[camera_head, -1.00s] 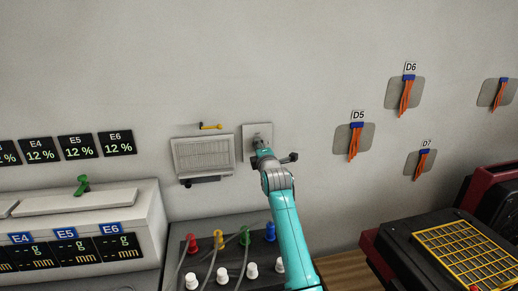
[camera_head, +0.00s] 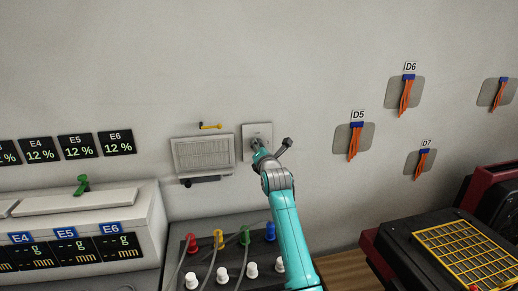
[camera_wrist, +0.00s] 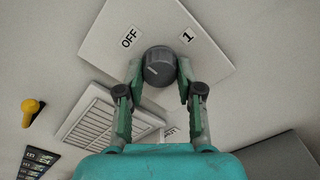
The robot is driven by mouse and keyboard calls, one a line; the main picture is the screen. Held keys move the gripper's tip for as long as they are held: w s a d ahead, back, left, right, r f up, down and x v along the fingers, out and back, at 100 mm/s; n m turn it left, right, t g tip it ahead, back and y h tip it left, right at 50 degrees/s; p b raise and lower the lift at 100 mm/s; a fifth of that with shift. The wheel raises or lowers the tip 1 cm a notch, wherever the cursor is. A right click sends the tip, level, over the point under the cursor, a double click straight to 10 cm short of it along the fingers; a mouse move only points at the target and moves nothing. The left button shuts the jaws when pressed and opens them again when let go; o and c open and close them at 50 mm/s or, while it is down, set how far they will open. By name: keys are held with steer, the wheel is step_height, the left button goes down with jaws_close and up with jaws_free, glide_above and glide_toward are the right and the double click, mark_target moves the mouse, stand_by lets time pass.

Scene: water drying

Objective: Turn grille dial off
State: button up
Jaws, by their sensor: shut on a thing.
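The grille dial (camera_wrist: 159,64) is a dark grey round knob on a square white plate (camera_wrist: 120,48), seen close in the wrist view. The plate carries an "OFF" label at the dial's upper left and a "1" label at its upper right. A short light mark shows on the left part of the dial's face. My gripper (camera_wrist: 160,74) is shut on the dial, one green finger on each side. In the head view the plate (camera_head: 264,129) is on the wall, and my gripper (camera_head: 258,150) reaches up to it and hides the dial.
A white grille (camera_head: 204,156) is on the wall just left of the plate, with a yellow handle (camera_head: 211,126) above it. Below stands a dark panel with coloured plugs and cables (camera_head: 219,240). The wall to the right is clear up to the D5 cable plate (camera_head: 368,137).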

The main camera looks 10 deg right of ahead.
steer(key=shift+f, duration=0.15)
steer(key=o, duration=1.2)
steer(key=shift+c, duration=0.2)
steer(key=s, duration=1.2)
